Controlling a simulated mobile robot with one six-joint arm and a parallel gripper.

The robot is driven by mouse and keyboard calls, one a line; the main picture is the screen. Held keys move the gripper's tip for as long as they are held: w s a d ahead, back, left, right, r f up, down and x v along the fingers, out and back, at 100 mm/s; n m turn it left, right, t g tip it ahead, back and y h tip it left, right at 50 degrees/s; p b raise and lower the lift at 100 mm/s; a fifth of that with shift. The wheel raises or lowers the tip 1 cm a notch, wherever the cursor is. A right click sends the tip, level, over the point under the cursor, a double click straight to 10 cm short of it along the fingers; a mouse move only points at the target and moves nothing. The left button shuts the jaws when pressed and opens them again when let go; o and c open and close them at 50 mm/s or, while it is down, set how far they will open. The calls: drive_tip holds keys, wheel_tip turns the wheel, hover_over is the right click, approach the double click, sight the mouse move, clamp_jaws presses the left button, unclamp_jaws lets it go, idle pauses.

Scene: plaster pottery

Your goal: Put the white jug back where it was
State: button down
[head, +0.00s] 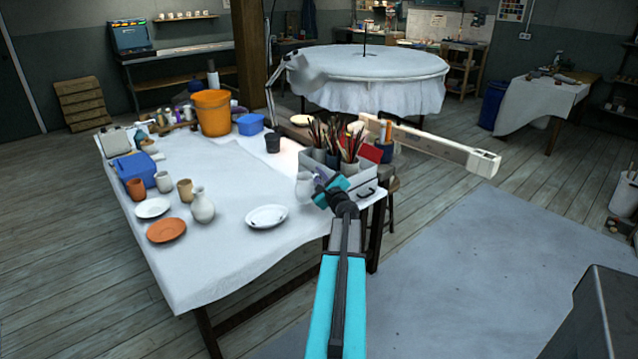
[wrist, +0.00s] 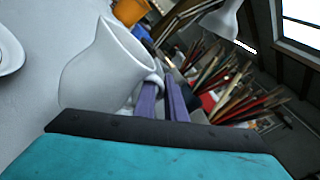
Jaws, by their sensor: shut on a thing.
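The white jug (head: 304,186) is at the front right part of the cloth-covered table (head: 235,165), beside the brush holder. In the wrist view the jug (wrist: 103,72) fills the left middle, with its handle toward my gripper (wrist: 163,92). The purple fingers are closed on the handle. In the head view my gripper (head: 321,182) is at the jug's right side. I cannot tell whether the jug's base touches the cloth.
A grey box with brushes (head: 343,163) stands close behind my gripper. A white plate (head: 266,216) lies to the jug's left. A white vase (head: 203,206), a terracotta plate (head: 166,230) and cups stand further left. The table's middle is clear.

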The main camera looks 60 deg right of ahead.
drive_tip(key=shift+f, duration=1.7)
drive_tip(key=shift+f, duration=0.15)
drive_tip(key=c, duration=1.8)
unclamp_jaws()
drive_tip(key=b+v, duration=0.1)
drive_tip(key=v, duration=1.1)
drive_tip(key=shift+a+b, duration=0.1)
drive_tip(key=shift+b, duration=0.2)
drive_tip(key=shift+s, duration=0.15)
